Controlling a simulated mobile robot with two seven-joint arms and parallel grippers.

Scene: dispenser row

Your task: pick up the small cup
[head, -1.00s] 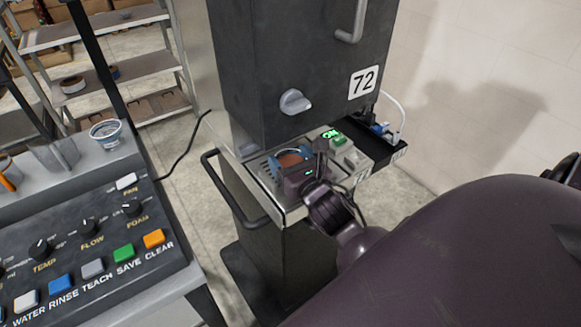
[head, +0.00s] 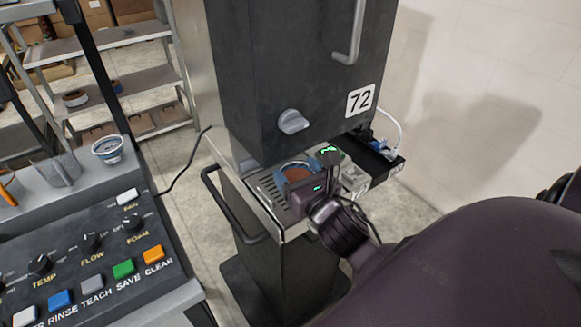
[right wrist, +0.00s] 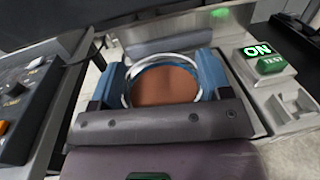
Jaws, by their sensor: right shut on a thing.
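The small cup (head: 297,171) is at the drip tray of the dispenser marked 72 in the head view. In the right wrist view the cup (right wrist: 163,84) shows a bright round rim and a brown inside. My right gripper (head: 296,174) is shut on it, with a blue-padded finger on each side, as the right wrist view of the gripper (right wrist: 162,78) shows. The cup's base is hidden by the hand, so I cannot tell whether it touches the tray. My left gripper is out of view.
The slatted drip tray (head: 268,193) has a dark handrail (head: 232,208) at its left. The dispenser body (head: 310,75) stands close above and behind the hand. A green ON sign (right wrist: 257,50) is right of the cup.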

